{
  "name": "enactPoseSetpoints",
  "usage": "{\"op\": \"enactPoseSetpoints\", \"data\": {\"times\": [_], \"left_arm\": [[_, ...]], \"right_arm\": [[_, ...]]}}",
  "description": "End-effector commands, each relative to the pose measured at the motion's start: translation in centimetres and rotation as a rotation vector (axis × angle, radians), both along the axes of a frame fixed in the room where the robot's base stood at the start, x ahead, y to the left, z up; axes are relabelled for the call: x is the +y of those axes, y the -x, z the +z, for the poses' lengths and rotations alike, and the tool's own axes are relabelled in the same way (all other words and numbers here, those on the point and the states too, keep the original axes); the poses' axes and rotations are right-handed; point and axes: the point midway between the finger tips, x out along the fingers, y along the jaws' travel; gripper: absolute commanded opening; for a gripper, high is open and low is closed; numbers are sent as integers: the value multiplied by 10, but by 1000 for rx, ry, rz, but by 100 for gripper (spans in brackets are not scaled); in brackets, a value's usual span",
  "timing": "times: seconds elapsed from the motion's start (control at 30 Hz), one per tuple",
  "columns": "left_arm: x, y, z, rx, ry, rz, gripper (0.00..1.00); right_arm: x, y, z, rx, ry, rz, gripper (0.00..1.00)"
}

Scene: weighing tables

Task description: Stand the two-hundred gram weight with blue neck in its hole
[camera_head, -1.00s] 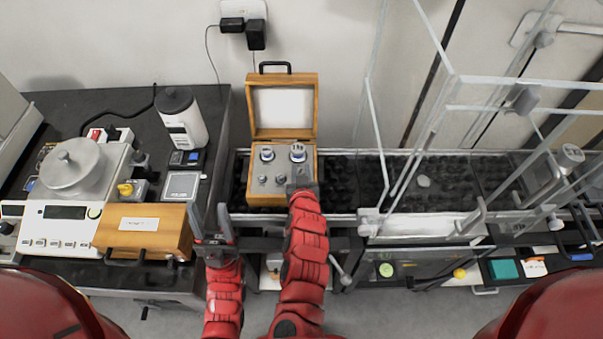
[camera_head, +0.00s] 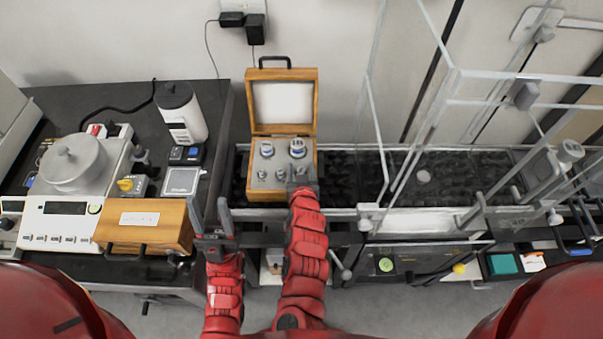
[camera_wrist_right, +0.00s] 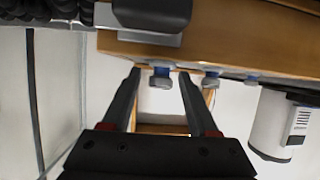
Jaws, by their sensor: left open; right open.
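An open wooden weight box (camera_head: 254,185) stands in the middle of the head view, its lid tilted up at the back. Metal weights stand inside, with a larger one (camera_head: 298,149) at back right and another (camera_head: 267,150) at back left. In the right wrist view a blue-necked weight (camera_wrist_right: 161,78) shows between and beyond my fingertips, apparently not gripped. I cannot read which is the two-hundred gram one, and the holes are hidden. My right gripper (camera_head: 303,186) is open at the box's front right. My left gripper (camera_head: 212,222) is open and empty, left of the box.
A balance (camera_head: 65,220) and a closed wooden case (camera_head: 145,222) are on the left table. A clear glass enclosure (camera_head: 450,78) rises right of the box, close to my right arm.

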Motion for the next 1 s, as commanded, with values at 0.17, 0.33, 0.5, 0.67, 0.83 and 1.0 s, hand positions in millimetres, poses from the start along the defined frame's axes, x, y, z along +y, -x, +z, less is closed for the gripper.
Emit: {"op": "enactPoseSetpoints", "data": {"times": [0.17, 0.33, 0.5, 0.67, 0.83, 1.0], "left_arm": [[0, 0, 1, 0, 0, 0, 50], [0, 0, 3, 0, 0, 0, 50], [0, 0, 7, 0, 0, 0, 50], [0, 0, 19, 0, 0, 0, 50], [0, 0, 25, 0, 0, 0, 50], [0, 0, 25, 0, 0, 0, 50]], "right_arm": [[2, 15, 7, -2, -2, 2, 60], [1, 45, 19, 1, -2, 6, 60], [-1, 73, 33, -2, -3, 3, 60], [-3, 96, 43, 4, 1, 5, 60], [-4, 108, 47, 2, 0, 2, 60], [-5, 111, 47, 0, 1, 0, 60]]}}
